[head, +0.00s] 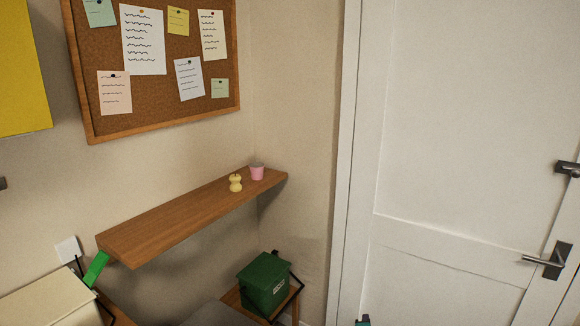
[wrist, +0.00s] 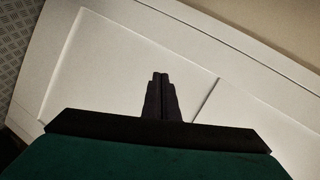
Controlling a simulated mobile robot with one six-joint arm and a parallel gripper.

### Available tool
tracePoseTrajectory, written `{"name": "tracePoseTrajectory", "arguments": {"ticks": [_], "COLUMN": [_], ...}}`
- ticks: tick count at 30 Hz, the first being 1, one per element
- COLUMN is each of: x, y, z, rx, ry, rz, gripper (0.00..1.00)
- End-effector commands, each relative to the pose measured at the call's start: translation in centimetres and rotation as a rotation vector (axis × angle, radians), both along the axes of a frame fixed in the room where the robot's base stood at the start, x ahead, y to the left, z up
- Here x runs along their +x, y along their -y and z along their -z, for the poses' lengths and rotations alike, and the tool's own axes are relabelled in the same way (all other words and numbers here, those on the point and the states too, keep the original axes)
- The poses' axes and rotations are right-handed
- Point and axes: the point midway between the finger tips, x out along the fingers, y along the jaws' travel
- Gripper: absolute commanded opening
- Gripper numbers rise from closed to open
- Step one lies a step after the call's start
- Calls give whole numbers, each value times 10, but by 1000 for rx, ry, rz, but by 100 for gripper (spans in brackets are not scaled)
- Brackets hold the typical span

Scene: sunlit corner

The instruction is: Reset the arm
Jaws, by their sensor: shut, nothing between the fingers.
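My gripper (wrist: 160,75) shows in the wrist view as two dark fingers side by side, pressed together with nothing between them. Behind the fingertips is the white panelled door (wrist: 105,60), which looks tilted in this view. The door (head: 460,130) also stands upright and closed on the right of the head view. The gripper cannot be made out in the head view. A small dark-teal piece shows at the bottom edge there, too little to tell what it is.
A wooden shelf (head: 180,218) holds a yellow figure (head: 235,183) and a pink cup (head: 257,172). Below are a green box (head: 265,284) on a small wooden stand and a cream box (head: 48,300). A corkboard (head: 150,95) hangs above. Patterned floor (wrist: 22,30) shows beside the door.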

Motion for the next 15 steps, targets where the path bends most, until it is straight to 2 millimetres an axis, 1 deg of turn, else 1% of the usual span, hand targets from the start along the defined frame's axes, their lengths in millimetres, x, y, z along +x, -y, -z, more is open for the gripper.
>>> {"name": "tracePoseTrajectory", "arguments": {"ticks": [1, 2, 3, 5, 6, 8, 9, 11, 12, 14, 15], "x": [-11, -16, -24, -38, -48, -64, -76, -95, -109, -130, -146], "y": [-15, -23, -34, -50, -59, -73, -82, -94, -102, -112, -118], "z": [20, 31, 45, 67, 81, 101, 115, 135, 148, 165, 177], "rx": [-14, -24, -38, -58, -72, -90, -103, -121, -135, -156, -170], "ry": [-54, -86, -130, -195, -240, -305, -348, -418, -465, -533, -581], "rz": [-49, -80, -122, -184, -227, -290, -332, -393, -436, -502, -548], "gripper": [0, 0, 0, 0, 0, 0, 0, 0, 0, 0, 0]}}
